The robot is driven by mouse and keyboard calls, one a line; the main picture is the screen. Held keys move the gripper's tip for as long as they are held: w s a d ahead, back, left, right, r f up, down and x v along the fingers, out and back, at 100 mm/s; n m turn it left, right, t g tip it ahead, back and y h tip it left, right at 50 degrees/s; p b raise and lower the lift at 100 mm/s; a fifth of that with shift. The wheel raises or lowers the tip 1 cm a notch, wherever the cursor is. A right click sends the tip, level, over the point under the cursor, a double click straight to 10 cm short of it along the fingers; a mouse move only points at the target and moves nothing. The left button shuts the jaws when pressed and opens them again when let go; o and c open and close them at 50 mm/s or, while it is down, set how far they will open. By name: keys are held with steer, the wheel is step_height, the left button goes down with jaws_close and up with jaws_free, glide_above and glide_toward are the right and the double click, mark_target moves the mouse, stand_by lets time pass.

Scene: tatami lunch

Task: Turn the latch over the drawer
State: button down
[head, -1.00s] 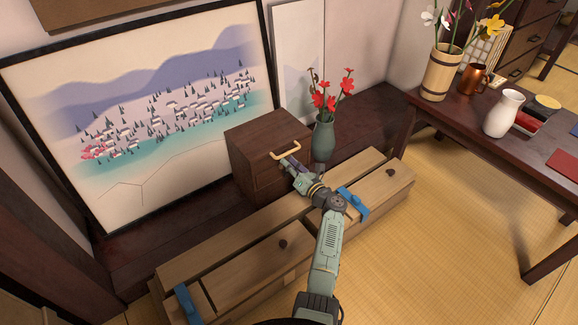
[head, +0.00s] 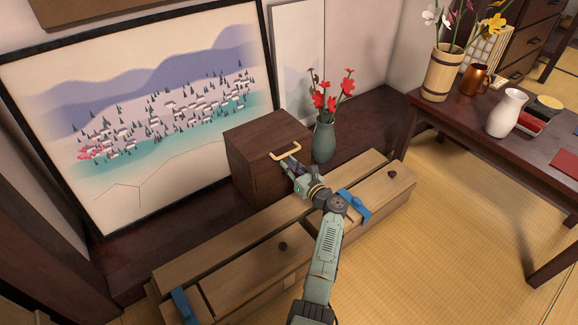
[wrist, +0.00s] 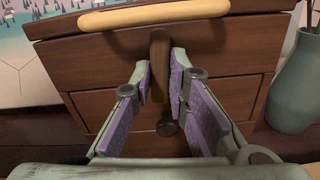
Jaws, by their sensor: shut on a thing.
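A dark round knob (wrist: 167,128) shows below the latch. My gripper (head: 290,164) reaches the cabinet front, just below the handle. In the wrist view its purple-padded fingers (wrist: 161,72) lie on either side of the latch and are shut on it. In the head view my gripper hides the latch.
A green vase (head: 323,139) with red flowers stands close right of the cabinet. A low wooden chest (head: 235,260) with blue clips (head: 354,206) lies under my arm. A large landscape picture (head: 150,115) leans behind at left. Open tatami (head: 440,240) lies at right.

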steer(key=c, duration=1.6)
jaws_free()
steer(key=shift+o, duration=0.2)
